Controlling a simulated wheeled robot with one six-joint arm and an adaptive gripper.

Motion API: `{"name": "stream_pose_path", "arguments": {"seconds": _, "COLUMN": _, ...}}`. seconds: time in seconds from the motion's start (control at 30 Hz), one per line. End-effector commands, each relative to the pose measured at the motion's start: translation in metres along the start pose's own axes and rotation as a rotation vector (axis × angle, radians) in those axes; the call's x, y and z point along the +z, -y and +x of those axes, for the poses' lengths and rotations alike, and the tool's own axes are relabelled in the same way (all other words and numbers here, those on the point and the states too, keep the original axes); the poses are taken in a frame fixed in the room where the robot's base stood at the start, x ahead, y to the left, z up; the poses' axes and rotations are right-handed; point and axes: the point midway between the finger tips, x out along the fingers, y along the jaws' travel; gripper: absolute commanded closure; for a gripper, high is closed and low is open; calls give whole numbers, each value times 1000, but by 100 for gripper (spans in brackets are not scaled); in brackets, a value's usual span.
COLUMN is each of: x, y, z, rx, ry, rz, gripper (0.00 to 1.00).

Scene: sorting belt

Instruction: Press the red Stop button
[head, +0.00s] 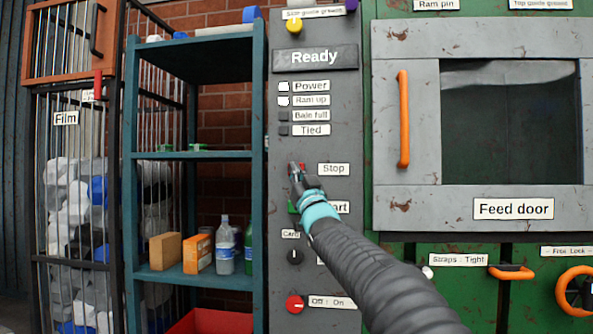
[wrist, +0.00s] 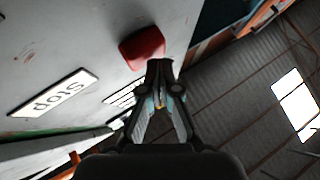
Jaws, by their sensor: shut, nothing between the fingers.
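The red Stop button (wrist: 142,47) stands out from the grey control panel in the wrist view. Its label (wrist: 53,93) reads Stop and shows turned over. In the head view the button (head: 302,167) is mostly hidden behind my gripper (head: 295,172), just left of the Stop label (head: 333,169). My gripper (wrist: 160,68) is shut and empty, with its fingertips very close to the edge of the button. I cannot tell whether they touch it.
The panel (head: 283,225) also carries a green Start button (head: 292,208) just below, a black knob (head: 295,256) and a red Off/On knob (head: 295,304). The Ready display (head: 315,57) is above. A teal shelf (head: 196,155) stands left and the feed door (head: 405,195) right.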

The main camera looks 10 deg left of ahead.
Motion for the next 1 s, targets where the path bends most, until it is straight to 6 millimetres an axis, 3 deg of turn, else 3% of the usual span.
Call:
{"name": "stream_pose_path", "arguments": {"seconds": 0.53, "x": 2, "y": -2, "z": 2, "rx": 0, "ry": 0, "rz": 0, "gripper": 100}}
{"name": "stream_pose_path", "arguments": {"seconds": 1.0, "x": -7, "y": 9, "z": -13, "rx": 0, "ry": 0, "rz": 1, "gripper": 100}}
